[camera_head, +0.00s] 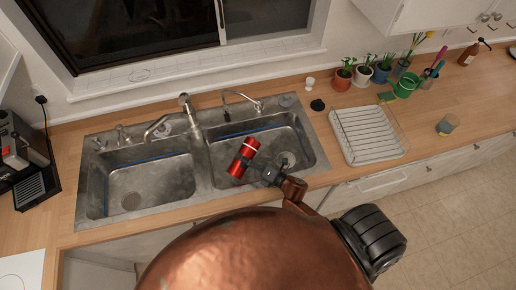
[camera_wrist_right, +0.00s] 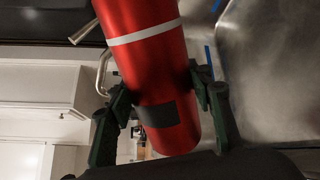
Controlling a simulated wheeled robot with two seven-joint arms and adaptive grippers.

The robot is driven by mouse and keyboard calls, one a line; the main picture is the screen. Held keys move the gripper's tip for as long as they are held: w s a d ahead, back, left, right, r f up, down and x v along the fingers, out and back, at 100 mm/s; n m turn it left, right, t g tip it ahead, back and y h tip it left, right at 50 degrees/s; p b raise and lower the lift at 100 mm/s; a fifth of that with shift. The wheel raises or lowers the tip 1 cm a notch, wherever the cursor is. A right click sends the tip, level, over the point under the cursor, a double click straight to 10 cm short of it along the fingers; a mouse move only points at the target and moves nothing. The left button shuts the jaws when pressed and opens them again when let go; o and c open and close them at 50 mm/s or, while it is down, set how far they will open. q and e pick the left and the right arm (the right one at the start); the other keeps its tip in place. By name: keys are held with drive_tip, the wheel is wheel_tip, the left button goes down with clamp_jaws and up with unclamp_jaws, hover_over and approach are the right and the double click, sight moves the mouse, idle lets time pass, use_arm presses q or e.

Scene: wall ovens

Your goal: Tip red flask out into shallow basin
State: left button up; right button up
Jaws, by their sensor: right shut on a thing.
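The red flask (camera_head: 242,158) has a white band near one end and is tilted, held above the right basin of the double sink. My right gripper (camera_head: 266,174) is shut on the flask. In the right wrist view the flask (camera_wrist_right: 150,60) lies between both fingers (camera_wrist_right: 158,100), with a dark patch low on its side. The right basin (camera_head: 305,148) is shallow-looking grey metal with a round drain. The left basin (camera_head: 165,190) is beside it and looks empty. Whether anything comes out of the flask cannot be seen. My left gripper is not in view.
Two faucets (camera_head: 186,100) stand behind the basins. A white dish rack (camera_head: 370,135) is to the right of the sink. A coffee machine (camera_head: 18,150) is at far left.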

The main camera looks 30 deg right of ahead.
drive_tip(key=shift+r+m, duration=0.1)
drive_tip(key=shift+m, duration=0.2)
drive_tip(key=shift+w+d+f+m, duration=0.35)
drive_tip(key=shift+d+f+m, duration=0.15)
drive_tip(key=shift+f+m, duration=0.25)
idle(0.5)
drive_tip(key=shift+w+d+f+m+y+p, duration=0.1)
drive_tip(key=shift+d+m+y+p, duration=0.2)
drive_tip(key=shift+m, duration=0.45)
drive_tip(key=shift+w+d+m+p, duration=0.1)
drive_tip(key=shift+m+p, duration=0.3)
drive_tip(key=shift+m, duration=0.3)
idle(1.3)
